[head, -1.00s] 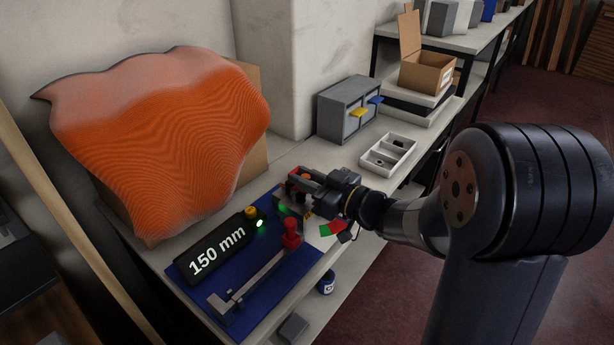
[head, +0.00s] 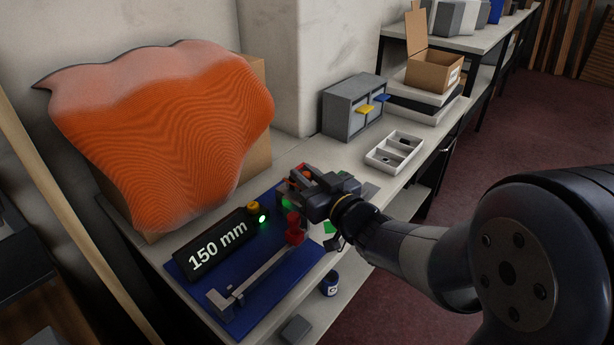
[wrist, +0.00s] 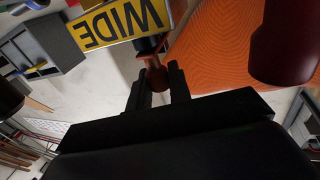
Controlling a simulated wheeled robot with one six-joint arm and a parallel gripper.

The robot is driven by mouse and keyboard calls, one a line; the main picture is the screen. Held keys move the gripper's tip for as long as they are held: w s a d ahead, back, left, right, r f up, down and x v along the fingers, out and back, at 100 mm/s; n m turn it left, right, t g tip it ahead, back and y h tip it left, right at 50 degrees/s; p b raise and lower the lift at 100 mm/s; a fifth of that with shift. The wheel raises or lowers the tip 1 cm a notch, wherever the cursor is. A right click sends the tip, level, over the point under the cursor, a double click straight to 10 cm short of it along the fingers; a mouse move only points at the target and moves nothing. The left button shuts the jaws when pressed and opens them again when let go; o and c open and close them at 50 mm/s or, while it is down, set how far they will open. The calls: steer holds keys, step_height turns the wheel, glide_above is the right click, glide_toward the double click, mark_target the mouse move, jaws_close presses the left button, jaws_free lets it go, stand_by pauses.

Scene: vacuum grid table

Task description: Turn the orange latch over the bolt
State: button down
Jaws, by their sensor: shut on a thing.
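My gripper (wrist: 157,88) is shut on the orange latch (wrist: 155,74), whose orange-brown end shows between the two dark fingers in the wrist view. In the head view my gripper (head: 297,178) is over the far right end of the blue plate (head: 258,306) and covers most of the latch. A dark part stands just beyond the latch in the wrist view. I cannot tell whether it is the bolt, or how far the latch is turned over it.
A yellow sign (wrist: 122,20) reading WIDE is close beyond the fingers. A red knob (head: 293,222) stands close to my gripper. A black display (head: 218,246) reads 150 mm, with a green light lit. A white tray (head: 371,163) and grey drawers (head: 338,112) are further back.

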steer(key=c, duration=1.3)
jaws_free()
steer(key=shift+c, duration=0.2)
steer(key=p+v, duration=0.1)
steer(key=v, duration=0.9)
steer(key=shift+s+d+p, duration=0.2)
steer(key=shift+s+p, duration=0.15)
steer(key=shift+p, duration=0.05)
steer(key=shift+w, duration=0.1)
